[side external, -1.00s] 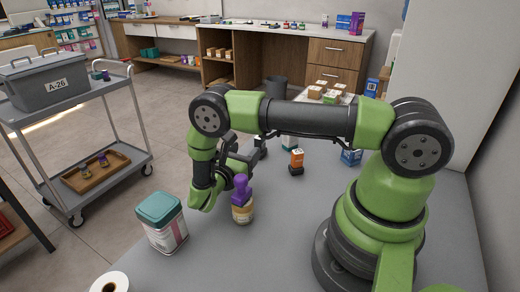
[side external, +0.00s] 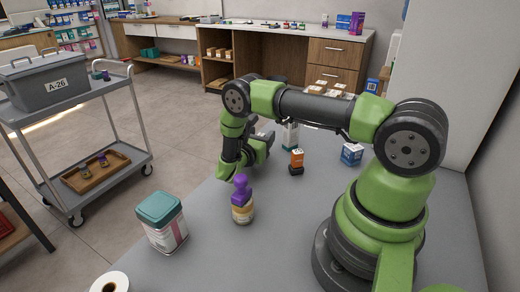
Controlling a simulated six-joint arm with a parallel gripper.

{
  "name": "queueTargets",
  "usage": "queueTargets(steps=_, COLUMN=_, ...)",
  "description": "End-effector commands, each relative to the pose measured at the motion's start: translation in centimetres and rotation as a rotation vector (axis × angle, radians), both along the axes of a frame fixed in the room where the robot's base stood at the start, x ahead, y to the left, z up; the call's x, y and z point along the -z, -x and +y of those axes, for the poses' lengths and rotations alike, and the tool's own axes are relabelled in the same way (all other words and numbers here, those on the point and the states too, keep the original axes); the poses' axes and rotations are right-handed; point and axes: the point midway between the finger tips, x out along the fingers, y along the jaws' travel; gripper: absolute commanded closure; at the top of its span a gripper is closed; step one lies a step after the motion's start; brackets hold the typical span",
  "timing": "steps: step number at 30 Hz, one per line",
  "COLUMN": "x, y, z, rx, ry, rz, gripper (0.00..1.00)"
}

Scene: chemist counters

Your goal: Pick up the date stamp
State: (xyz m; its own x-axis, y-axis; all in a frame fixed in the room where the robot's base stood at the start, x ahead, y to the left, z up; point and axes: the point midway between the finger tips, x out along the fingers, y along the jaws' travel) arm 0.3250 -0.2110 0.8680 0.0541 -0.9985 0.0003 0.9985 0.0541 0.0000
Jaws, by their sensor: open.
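A small orange and black block (side external: 297,161), which looks like the date stamp, stands upright on the grey counter (side external: 285,225) in the middle of the side external view. My gripper (side external: 266,139) is just left of it and apart from it, above the counter's far side. It is open, with nothing visible between its fingers. The wrist partly hides the gripper, and the fingers are small and dark.
An amber jar with a purple top (side external: 242,203) stands nearer the camera. A teal-lidded canister (side external: 162,222) and a white roll (side external: 110,284) stand at the left. A white-and-green box (side external: 290,136) and a blue-and-white box (side external: 351,154) stand behind the stamp.

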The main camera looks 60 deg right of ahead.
Motion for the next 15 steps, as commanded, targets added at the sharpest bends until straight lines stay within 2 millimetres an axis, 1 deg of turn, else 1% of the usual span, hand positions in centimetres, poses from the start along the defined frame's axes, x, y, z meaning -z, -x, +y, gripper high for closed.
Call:
queueTargets(steps=2, x=0.00, y=-0.01, z=0.03, rx=0.000, ry=0.000, rz=0.000, gripper=0.46)
queueTargets(steps=3, x=0.00, y=-0.01, z=0.03, rx=0.000, ry=0.000, rz=0.000, gripper=0.48)
queueTargets(steps=8, x=0.00, y=0.00, z=0.05, rx=0.000, ry=0.000, rz=0.000, gripper=0.85)
queueTargets(steps=9, x=0.00, y=0.00, z=0.05, rx=0.000, ry=0.000, rz=0.000, gripper=0.94)
queueTargets(steps=10, x=0.00, y=0.00, z=0.05, rx=0.000, ry=0.000, rz=0.000, gripper=1.00)
queueTargets(steps=15, x=-0.02, y=-0.01, z=0.06, rx=0.000, ry=0.000, rz=0.000, gripper=1.00)
